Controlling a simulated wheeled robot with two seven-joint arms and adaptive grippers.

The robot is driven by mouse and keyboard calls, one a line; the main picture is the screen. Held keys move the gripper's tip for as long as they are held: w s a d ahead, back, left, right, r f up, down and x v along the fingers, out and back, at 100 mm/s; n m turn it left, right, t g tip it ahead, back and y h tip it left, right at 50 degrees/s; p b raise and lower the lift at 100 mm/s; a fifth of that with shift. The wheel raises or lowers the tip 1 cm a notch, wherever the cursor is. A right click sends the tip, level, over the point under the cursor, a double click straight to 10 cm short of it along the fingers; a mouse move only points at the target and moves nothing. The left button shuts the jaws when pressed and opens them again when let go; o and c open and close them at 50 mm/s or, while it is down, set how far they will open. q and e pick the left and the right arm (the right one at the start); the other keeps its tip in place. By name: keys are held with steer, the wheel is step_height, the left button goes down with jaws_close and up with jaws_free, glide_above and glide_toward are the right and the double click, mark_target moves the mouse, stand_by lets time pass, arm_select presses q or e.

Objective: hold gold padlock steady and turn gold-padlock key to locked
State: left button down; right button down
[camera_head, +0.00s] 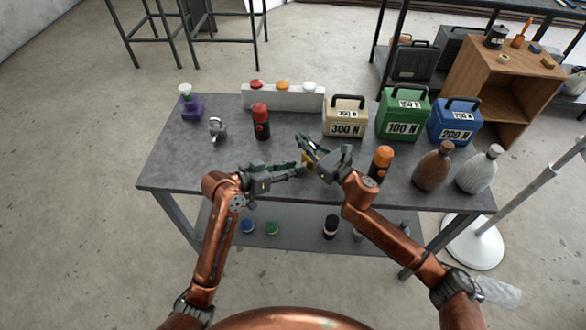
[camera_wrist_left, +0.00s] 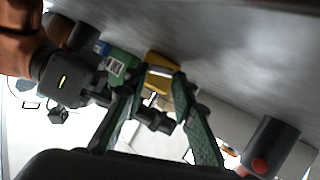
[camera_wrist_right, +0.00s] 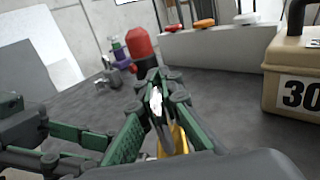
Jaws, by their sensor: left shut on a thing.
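The gold padlock (camera_head: 306,159) is above the middle of the grey table, partly hidden by both grippers. My left gripper (camera_head: 301,170) is shut on it from the left; in the left wrist view the gold body (camera_wrist_left: 160,68) shows between the green fingers (camera_wrist_left: 155,100). My right gripper (camera_head: 305,143) is beside and above the padlock. In the right wrist view its fingertips (camera_wrist_right: 163,90) lie close around a small pale, shiny piece (camera_wrist_right: 156,102), perhaps the key, with gold (camera_wrist_right: 178,140) below. I cannot tell whether they grip it. The key's angle is unclear.
A silver padlock-like piece (camera_head: 217,130), a red-capped can (camera_head: 261,122) and a purple piece (camera_head: 191,106) stand left. A strip with coloured buttons (camera_head: 284,98) and labelled weights (camera_head: 345,117) line the back. An orange-capped can (camera_head: 380,163) and bottles (camera_head: 433,167) stand right.

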arm_select(q)
steer(key=shift+w+a+f+n+g+h, duration=0.15)
steer(key=shift+n+g+h, duration=0.3)
steer(key=shift+n, duration=0.55)
steer(key=shift+h, duration=0.25)
steer(key=c, duration=1.6)
jaws_free()
steer(key=m, duration=0.1)
steer(key=m+t+y, duration=0.1)
steer(key=m+y, duration=0.1)
steer(key=shift+s+d+m+t, duration=0.3)
steer(key=shift+d+t, duration=0.05)
steer(key=shift+y, duration=0.3)
steer(key=v, duration=1.2)
